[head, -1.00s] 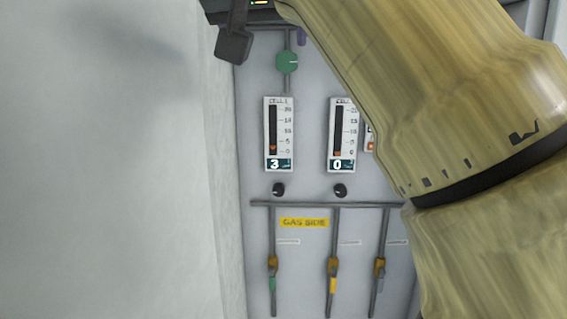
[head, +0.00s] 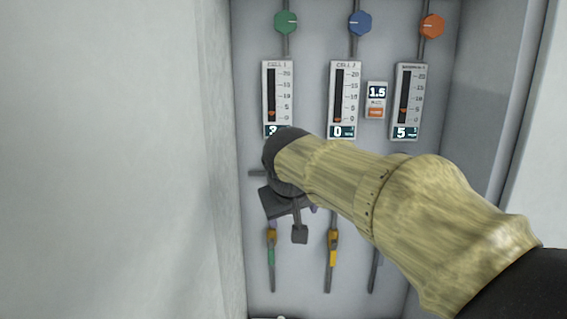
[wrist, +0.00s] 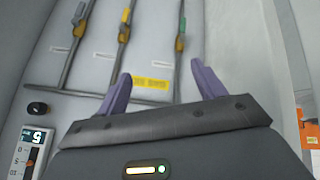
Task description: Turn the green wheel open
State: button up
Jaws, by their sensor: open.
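The green wheel (head: 286,22) is a round knob on a vertical pipe at the top left of the panel in the head view. A pale mark shows on its face. It is not visible in the wrist view. My gripper (head: 288,218) is well below it, in front of the lower pipes under the Cell 1 gauge (head: 278,92). In the wrist view, two purple fingers (wrist: 162,78) stand apart with nothing between them, near the yellow gas-side label (wrist: 151,84). The gripper hides that label in the head view. The bottom of the Cell 1 gauge is partly covered.
A blue wheel (head: 360,23) and an orange wheel (head: 432,26) are to the right. Lever valves with green (head: 271,256) and yellow (head: 333,256) handles hang on the lower pipes. A pale wall (head: 130,160) stands close on the left.

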jog(key=s+d+f+m+g+b, duration=0.1)
jog(key=s+d+f, duration=0.3)
jog(key=f, duration=0.7)
jog(key=s+d+f+m+g+b, duration=0.1)
jog(key=s+d+f, duration=0.4)
jog(key=f, duration=0.5)
jog(key=s+d+f+m+g+b, duration=0.1)
jog(key=s+d+f, duration=0.3)
jog(key=s+f, duration=0.4)
notch_tip(320, 180, down, 4)
jog(key=shift+d+r+m+g+y+b, duration=0.2)
jog(key=shift+d+m+g+y+b, duration=0.15)
jog(key=shift+g+b, duration=0.5)
jog(key=shift+a, duration=0.15)
